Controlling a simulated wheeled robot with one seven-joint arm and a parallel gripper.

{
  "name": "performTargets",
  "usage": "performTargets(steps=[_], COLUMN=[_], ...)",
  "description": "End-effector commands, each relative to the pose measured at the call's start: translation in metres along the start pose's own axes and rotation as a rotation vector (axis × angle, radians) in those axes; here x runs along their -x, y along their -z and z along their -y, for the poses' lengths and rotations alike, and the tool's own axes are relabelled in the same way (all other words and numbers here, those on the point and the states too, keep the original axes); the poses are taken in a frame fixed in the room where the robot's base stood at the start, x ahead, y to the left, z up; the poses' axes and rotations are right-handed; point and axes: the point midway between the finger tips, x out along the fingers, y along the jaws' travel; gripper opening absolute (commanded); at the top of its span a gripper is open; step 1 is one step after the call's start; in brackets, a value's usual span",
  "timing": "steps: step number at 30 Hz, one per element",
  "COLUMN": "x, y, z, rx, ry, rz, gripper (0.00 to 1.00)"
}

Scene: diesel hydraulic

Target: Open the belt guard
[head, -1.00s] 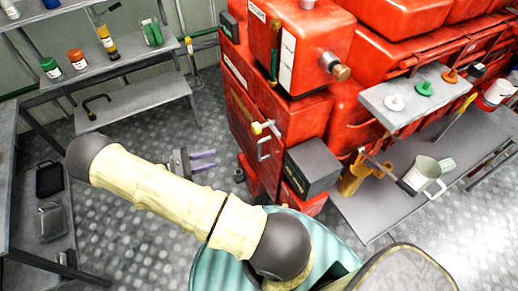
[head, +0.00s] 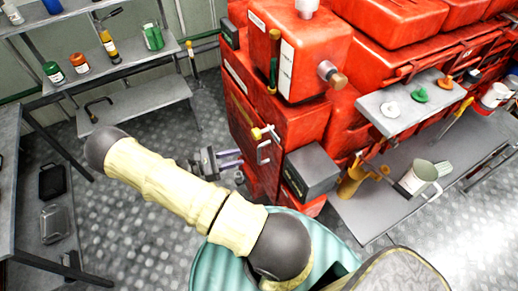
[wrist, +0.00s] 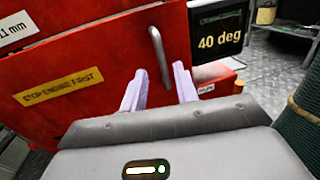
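The belt guard (wrist: 70,75) is a red panel on the engine's side with a yellow "STOP ENGINE FIRST" label. Its metal bar handle (wrist: 160,55) stands near the panel's right edge. The panel (head: 241,122) and handle (head: 263,153) also show in the head view. The panel looks closed. My gripper (head: 240,157) is left of the handle in the head view. In the wrist view my gripper (wrist: 157,82) is open and empty, its two pale purple fingers apart. The handle appears between and beyond the fingertips; I see no contact.
A dark display box (wrist: 220,35) reading "40 deg" sits right of the handle; it also shows in the head view (head: 312,172). A yellow-knobbed fitting (head: 258,132) is above the handle. A teal drum (head: 325,240) is near my arm. Shelves (head: 130,100) stand at left; floor between is clear.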

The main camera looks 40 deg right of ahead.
Motion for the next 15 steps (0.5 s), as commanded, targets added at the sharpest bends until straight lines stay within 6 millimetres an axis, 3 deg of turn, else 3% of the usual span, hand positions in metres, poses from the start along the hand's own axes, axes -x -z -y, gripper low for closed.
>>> performTargets(steps=[9, 15], x=[-0.058, -0.084], y=[-0.003, -0.002], z=[0.001, 0.0], rx=[0.003, 0.002], ry=[0.003, 0.002], rz=[0.002, 0.001], gripper=[0.3, 0.3])
